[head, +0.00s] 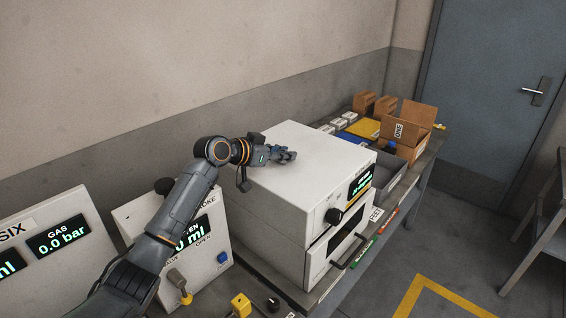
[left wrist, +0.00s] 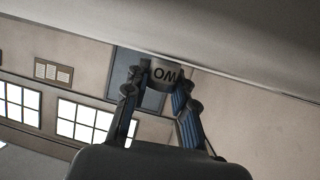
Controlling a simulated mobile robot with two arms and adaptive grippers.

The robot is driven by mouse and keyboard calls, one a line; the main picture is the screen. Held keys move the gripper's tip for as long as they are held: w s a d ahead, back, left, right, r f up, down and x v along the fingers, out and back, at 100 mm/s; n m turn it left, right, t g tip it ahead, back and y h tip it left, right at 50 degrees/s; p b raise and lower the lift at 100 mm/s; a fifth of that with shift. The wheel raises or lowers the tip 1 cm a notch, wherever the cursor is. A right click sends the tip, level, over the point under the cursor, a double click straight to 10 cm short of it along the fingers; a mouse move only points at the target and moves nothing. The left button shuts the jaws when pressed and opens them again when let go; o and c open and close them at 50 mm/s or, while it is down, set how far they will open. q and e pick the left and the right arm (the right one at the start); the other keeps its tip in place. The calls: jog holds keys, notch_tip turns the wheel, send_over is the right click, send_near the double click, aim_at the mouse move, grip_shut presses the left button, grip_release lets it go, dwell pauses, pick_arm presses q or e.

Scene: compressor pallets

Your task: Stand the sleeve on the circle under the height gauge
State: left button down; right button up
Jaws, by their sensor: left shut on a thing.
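My left gripper (head: 284,155) reaches in from the left, over the top of a white cabinet in the head view. In the left wrist view its fingers (left wrist: 163,85) are shut on a small grey round piece with dark letters, which I take to be the sleeve (left wrist: 165,74). Only part of the lettering shows, and it reads like "OM" or an upside-down "WO". In the head view I cannot make out the sleeve at the fingers. I cannot make out the height gauge or its circle in either view. My right gripper is not in view.
The white cabinet (head: 276,195) with a display and knob fills the middle of the bench. Gauge panels (head: 50,245) stand left. An open cardboard box (head: 408,130), a grey bin (head: 378,172) and a yellow tray (head: 363,128) sit beyond it.

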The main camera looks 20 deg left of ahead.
pick_arm(q)
jog(key=shift+f, duration=0.1)
jog(key=shift+f, duration=0.1)
jog(key=c, duration=1.1)
grip_release()
